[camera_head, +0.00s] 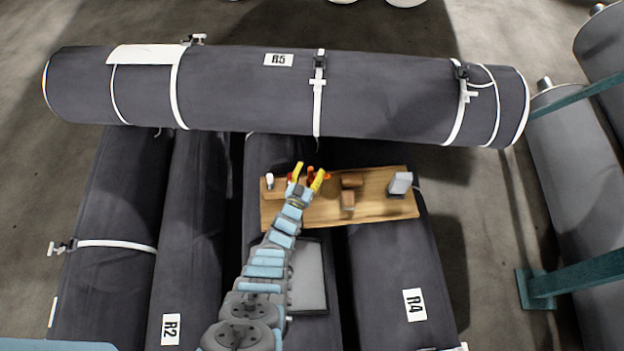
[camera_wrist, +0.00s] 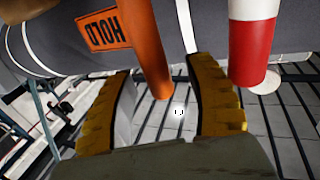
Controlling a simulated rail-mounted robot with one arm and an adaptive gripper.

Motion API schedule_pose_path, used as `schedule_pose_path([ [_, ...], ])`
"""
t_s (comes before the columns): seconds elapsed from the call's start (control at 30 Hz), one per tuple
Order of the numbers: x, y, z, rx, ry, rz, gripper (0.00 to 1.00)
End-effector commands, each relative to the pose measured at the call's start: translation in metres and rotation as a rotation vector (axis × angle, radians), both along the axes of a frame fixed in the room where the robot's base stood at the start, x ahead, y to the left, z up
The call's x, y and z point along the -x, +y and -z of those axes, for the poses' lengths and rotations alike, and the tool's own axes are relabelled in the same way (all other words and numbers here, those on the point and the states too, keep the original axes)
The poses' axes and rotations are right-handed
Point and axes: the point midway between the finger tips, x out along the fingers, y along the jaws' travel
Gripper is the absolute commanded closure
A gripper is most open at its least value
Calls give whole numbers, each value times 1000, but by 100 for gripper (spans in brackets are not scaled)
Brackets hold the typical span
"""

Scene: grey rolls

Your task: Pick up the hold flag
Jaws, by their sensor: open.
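The hold flag is an orange panel (camera_wrist: 105,34) with dark lettering, appearing upside down in the wrist view. An orange rod (camera_wrist: 146,45) beside it seems to be its staff. In the head view, small orange-red parts (camera_head: 311,174) show between my fingers; the panel cannot be made out there. My gripper (camera_head: 309,175) is over the left part of a wooden board (camera_head: 378,211). In the wrist view, my gripper (camera_wrist: 160,70) is open with yellow-padded fingers on either side of the rod's lower end. Gaps show beside the rod, and whether either finger touches it is unclear.
A red-and-white cylinder (camera_wrist: 252,45) stands close to the right finger. On the board are brown blocks (camera_head: 351,181), a grey box (camera_head: 400,183) and a small white-topped item (camera_head: 269,181). A large strapped roll (camera_head: 390,95) lies across the rolls behind.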

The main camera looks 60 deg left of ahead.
Motion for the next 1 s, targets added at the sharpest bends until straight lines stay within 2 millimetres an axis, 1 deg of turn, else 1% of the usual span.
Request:
schedule_pose_path([
  [0.03, 0, 0, 0, 0, 0, 0, 54],
  [0.07, 0, 0, 0, 0, 0, 0, 63],
  [0.1, 0, 0, 0, 0, 0, 0, 74],
  [0.2, 0, 0, 0, 0, 0, 0, 100],
  [0.5, 0, 0, 0, 1, 1, 0, 100],
  [0.67, 0, -1, -7, 0, 1, 0, 100],
  [0.77, 0, -1, -18, 0, 3, 0, 100],
  [1.0, 0, -1, -53, -3, 0, 2, 100],
])
